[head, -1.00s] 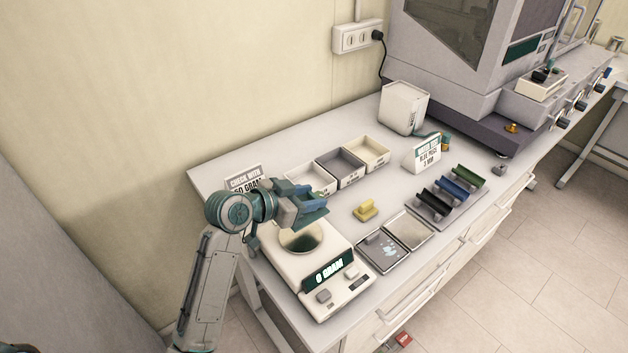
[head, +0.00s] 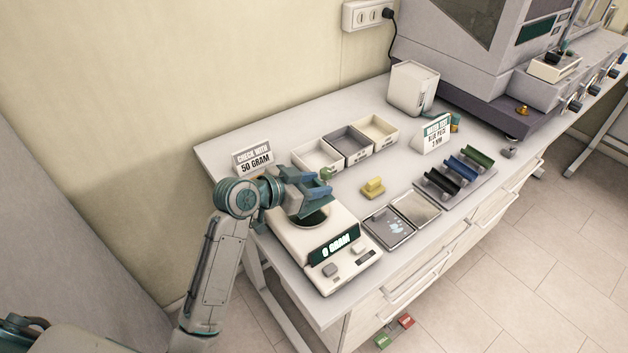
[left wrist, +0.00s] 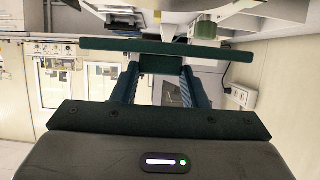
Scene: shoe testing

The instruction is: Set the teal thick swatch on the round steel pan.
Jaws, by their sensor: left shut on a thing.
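My left gripper (head: 308,188) is shut on the teal thick swatch (head: 304,208) and holds it over the weighing scale. In the left wrist view the swatch (left wrist: 125,48) is a wide plate, its ridge clamped between the fingertips (left wrist: 160,68). The round pan (head: 317,219) on the scale shows dark below the swatch and is partly hidden by it. I cannot tell whether swatch and pan touch. The scale display (head: 336,244) reads 0 GRAM. My right gripper is not in view.
Small trays (head: 347,141) stand behind the scale. A yellow swatch (head: 373,187) lies right of it, near two flat square plates (head: 416,207). A rack with black, blue and green swatches (head: 462,171) is farther right.

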